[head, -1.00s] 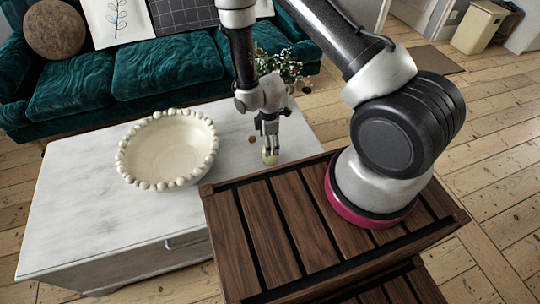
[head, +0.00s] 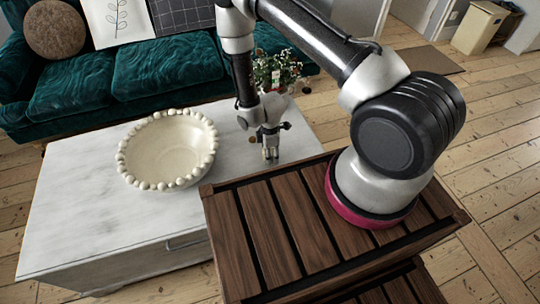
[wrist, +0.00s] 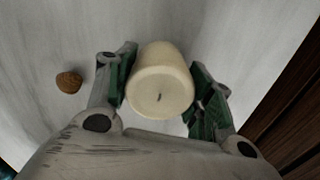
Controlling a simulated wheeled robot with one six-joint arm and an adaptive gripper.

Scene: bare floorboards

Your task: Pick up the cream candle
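The cream candle (wrist: 160,82) stands on the pale tabletop between the two fingers of my gripper (wrist: 160,92) in the wrist view. Its top with the dark wick faces the camera. The green-padded fingers are spread on either side of it, very close to its sides; firm contact does not show. In the head view my gripper (head: 270,155) points down at the table's right part, and its fingers mostly hide the candle.
A cream bowl with a beaded rim (head: 168,150) stands left on the white table (head: 80,215). A small brown shell-like object (wrist: 68,82) lies left of the candle. A potted plant (head: 275,72) stands behind my gripper. A green sofa (head: 165,68) is beyond.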

